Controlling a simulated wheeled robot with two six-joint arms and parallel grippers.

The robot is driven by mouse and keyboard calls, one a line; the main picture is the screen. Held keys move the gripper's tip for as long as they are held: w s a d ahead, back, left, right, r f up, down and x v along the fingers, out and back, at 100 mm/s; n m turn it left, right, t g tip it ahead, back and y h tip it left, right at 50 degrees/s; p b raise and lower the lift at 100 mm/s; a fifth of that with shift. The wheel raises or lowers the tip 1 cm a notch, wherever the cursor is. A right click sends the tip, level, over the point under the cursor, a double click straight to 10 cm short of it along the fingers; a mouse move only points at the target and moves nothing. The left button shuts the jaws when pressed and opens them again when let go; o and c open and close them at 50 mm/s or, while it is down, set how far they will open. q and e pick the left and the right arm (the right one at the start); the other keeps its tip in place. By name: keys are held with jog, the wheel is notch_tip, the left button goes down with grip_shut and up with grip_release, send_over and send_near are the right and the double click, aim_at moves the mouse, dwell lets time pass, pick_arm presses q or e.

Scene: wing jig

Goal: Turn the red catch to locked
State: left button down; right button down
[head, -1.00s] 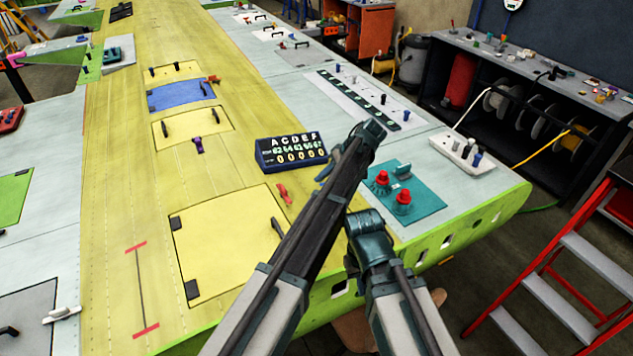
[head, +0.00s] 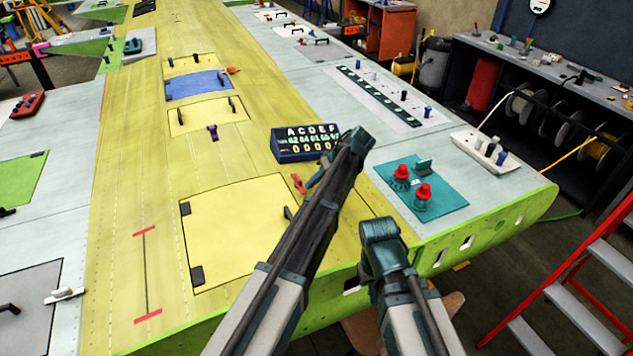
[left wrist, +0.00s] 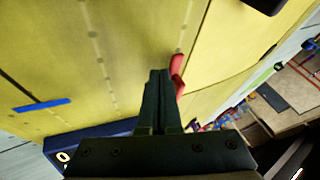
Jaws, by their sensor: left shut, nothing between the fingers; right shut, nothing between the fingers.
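A small red catch (head: 298,183) sits on the yellow wing skin just beyond the far right corner of the large yellow hatch panel (head: 235,235). My left gripper (head: 314,179) is shut and empty, pointing down close to the right of the catch. In the left wrist view the shut fingers (left wrist: 158,78) are beside the red catch (left wrist: 177,75), which is partly hidden behind them. I cannot tell whether they touch. My right gripper (head: 366,273) hangs low beside the wing's green near edge, shut and mostly hidden by its own wrist.
A dark lettered display box (head: 304,143) stands just beyond my left gripper. A teal plate (head: 450,190) with two red knobs is to the right. Another orange-red catch (head: 233,71) lies farther off by the blue panel (head: 199,87). A red stepladder (head: 570,285) stands at right.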

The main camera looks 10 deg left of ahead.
aim_at(300, 190)
pick_arm(q)
jog(key=shift+s+a+m+t, duration=0.1)
jog(key=shift+s+m+t, duration=0.35)
jog(key=shift+m, duration=0.25)
jog(key=shift+s+a+m+t, duration=0.2)
jog(key=shift+s+m+t, duration=0.2)
jog(key=shift+m, duration=0.2)
jog(key=m, duration=0.1)
jog(key=s+m+t+h, duration=0.1)
jog(key=shift+a+m+t, duration=0.25)
jog(key=shift+a+m, duration=0.05)
jog(key=shift+a, duration=0.05)
jog(key=m+t+h, duration=0.1)
jog(key=m, duration=0.1)
jog(key=s+a+m+t, duration=0.1)
jog(key=m, duration=0.1)
jog(key=shift+a+h, duration=0.2)
jog(key=shift+h, duration=0.2)
jog(key=shift+a, duration=0.25)
jog(key=shift+s+a, duration=0.1)
jog(key=shift+a, duration=0.2)
